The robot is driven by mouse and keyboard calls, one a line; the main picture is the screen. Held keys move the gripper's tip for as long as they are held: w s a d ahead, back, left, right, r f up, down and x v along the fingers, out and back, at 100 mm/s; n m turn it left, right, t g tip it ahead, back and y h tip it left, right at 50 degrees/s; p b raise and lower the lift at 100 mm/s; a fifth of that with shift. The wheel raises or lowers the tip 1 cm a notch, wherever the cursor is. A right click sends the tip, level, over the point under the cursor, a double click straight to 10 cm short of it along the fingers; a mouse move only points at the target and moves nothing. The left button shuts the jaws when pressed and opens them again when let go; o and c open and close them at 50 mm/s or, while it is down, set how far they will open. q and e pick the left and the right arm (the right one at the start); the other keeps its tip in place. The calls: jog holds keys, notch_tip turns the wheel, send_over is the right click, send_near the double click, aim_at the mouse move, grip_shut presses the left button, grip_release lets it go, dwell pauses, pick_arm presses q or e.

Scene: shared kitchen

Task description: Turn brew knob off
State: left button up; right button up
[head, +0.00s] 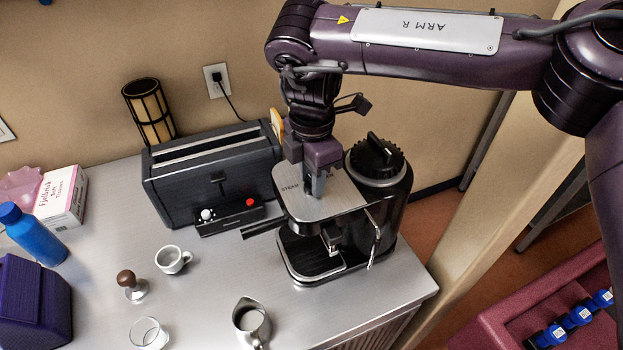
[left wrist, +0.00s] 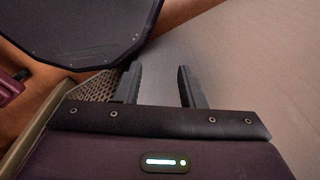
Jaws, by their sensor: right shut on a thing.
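The espresso machine (head: 318,205) stands near the right end of the counter, with a steel top plate marked "STEAM" and a round black bean hopper behind it. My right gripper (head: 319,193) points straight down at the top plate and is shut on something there. The brew knob is hidden from the head view by the gripper, so I cannot see which way it is turned. My left gripper (left wrist: 160,88) shows only in the left wrist view. Its two fingers are apart with nothing between them.
A black toaster (head: 215,178) stands left of the machine. A cup (head: 172,260), a tamper (head: 131,285), a glass (head: 148,333) and a steel milk jug (head: 251,322) stand on the counter (head: 205,295). A blue bottle (head: 32,236) and tissue box (head: 62,197) are at the left.

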jog(key=shift+d+m, duration=0.1)
jog(key=shift+m, duration=0.5)
jog(key=o, duration=1)
notch_tip(320, 180, up, 8)
jog(key=shift+f+b, duration=0.1)
jog(key=shift+b, duration=0.45)
